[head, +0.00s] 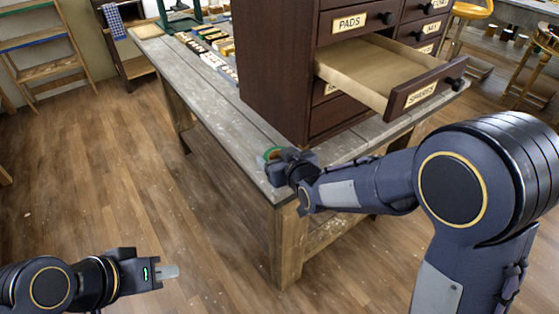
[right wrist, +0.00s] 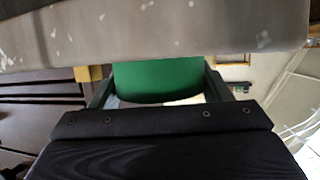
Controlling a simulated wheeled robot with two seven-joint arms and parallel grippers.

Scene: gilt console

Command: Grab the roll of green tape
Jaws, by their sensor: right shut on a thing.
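The roll of green tape (head: 271,152) is at the near corner of the grey wooden workbench (head: 228,122), mostly hidden behind my right gripper (head: 277,159) in the head view. In the right wrist view the green tape (right wrist: 157,80) fills the space between the two dark fingers of my right gripper (right wrist: 157,92), which is shut on it. I cannot tell whether the tape still touches the bench top. My left gripper (head: 168,272) is over the floor at lower left, away from the bench, with nothing visible in it; its finger gap is unclear.
A dark drawer cabinet (head: 272,65) stands on the bench. Its drawer labelled SPARES (head: 420,95) is pulled out above my right arm. Several small blocks (head: 210,45) lie along the bench's far left. The floor at left is clear.

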